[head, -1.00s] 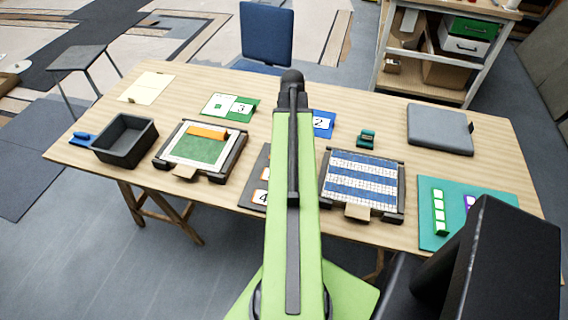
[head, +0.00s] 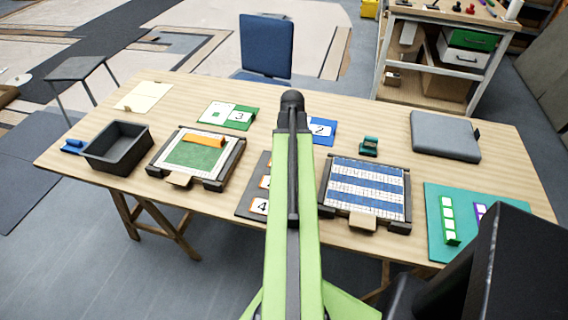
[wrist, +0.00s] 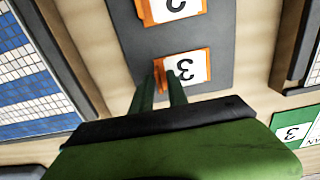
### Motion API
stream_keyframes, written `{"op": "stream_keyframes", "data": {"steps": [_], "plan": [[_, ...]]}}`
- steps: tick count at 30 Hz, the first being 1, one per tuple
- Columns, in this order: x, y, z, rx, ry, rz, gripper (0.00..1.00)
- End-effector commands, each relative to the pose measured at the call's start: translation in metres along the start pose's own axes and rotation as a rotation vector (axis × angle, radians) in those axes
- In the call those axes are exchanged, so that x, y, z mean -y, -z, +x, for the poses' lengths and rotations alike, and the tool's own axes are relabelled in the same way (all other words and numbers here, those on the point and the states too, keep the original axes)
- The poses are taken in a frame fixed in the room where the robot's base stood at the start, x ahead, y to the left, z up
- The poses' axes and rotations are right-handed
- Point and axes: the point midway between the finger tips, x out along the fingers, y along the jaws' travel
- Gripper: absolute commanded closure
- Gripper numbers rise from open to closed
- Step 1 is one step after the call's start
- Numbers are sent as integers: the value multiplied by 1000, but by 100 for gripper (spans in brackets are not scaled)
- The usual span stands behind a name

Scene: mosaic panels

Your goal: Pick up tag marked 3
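In the wrist view, a white tag marked 3 with an orange edge (wrist: 190,68) lies on a dark grey board (wrist: 222,40). Its digit appears upside down. My gripper (wrist: 153,76) is open, with a gap between its two green fingers. The fingertips are at the tag's left orange edge; I cannot tell whether they touch it. In the head view, my arm hides the gripper and part of the grey board (head: 246,207). A green card also marked 3 (head: 240,117) lies further back; it shows in the wrist view too (wrist: 294,132).
An orange-edged tag marked 2 (wrist: 172,10) lies beside the 3, and a tag marked 4 (head: 259,206) is on the board. Framed panels stand left (head: 228,168) and right (head: 326,188). A dark bin (head: 117,165) and grey pad (head: 445,135) are further out.

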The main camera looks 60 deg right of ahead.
Motion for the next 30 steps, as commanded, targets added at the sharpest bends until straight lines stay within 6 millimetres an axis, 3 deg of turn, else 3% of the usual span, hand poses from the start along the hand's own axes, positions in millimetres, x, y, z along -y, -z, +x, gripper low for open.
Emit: {"op": "stream_keyframes", "data": {"steps": [4, 20, 26, 30], "plan": [[0, 0, 0, 0, 0, 0, 100], [0, 0, -4, 0, 0, -1, 100], [0, 0, -25, 0, 0, -1, 100], [0, 0, -50, 0, 0, -1, 100]]}}
